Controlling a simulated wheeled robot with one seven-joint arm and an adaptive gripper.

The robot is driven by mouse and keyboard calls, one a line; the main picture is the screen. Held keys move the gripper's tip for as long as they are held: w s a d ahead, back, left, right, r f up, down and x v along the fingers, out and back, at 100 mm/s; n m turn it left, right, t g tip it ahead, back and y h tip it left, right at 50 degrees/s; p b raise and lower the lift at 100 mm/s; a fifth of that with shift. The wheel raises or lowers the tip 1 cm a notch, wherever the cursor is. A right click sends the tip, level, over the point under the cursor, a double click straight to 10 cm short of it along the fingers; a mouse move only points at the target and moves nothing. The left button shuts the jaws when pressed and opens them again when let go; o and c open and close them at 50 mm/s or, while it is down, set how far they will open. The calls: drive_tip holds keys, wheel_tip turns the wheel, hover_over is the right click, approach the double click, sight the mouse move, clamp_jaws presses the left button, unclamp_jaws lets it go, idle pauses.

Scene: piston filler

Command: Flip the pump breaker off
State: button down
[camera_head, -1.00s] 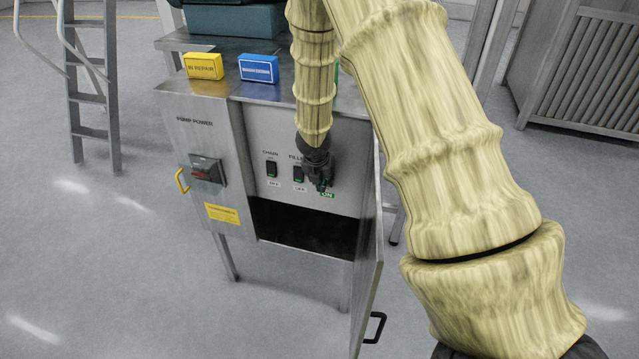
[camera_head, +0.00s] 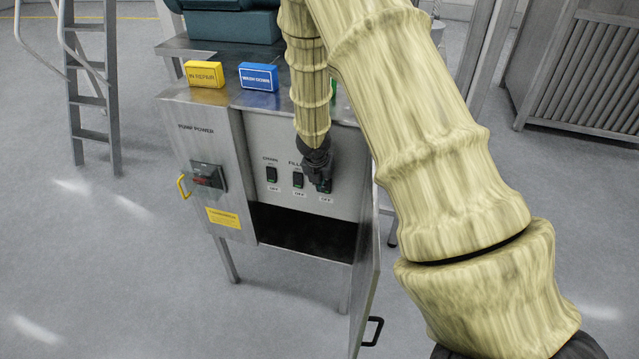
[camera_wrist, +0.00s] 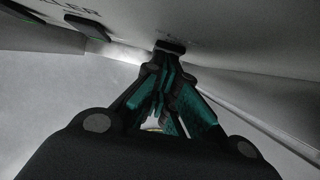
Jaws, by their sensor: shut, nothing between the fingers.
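The breaker panel (camera_head: 285,215) shows a row of black switches, the chain breaker (camera_head: 272,174) and the filler breaker (camera_head: 298,180), both with OFF plates below. A third breaker at the right, the pump breaker (camera_wrist: 170,46), is mostly hidden behind my gripper in the head view; the plate (camera_head: 326,199) below it reads OFF. Its name label cannot be read. My gripper (camera_head: 322,187) is shut and empty, with its fingertips (camera_wrist: 164,62) at this breaker, close to or touching it in the wrist view.
An open door (camera_head: 368,270) hangs at the right of the panel. A dark opening lies below the panel.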

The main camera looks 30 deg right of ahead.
idle(0.3)
drive_tip(key=shift+r, duration=0.1)
drive_tip(key=v, duration=0.7)
drive_tip(key=shift+r, duration=0.2)
idle(0.4)
drive_tip(key=shift+x, duration=2.75)
drive_tip(key=shift+a, duration=0.1)
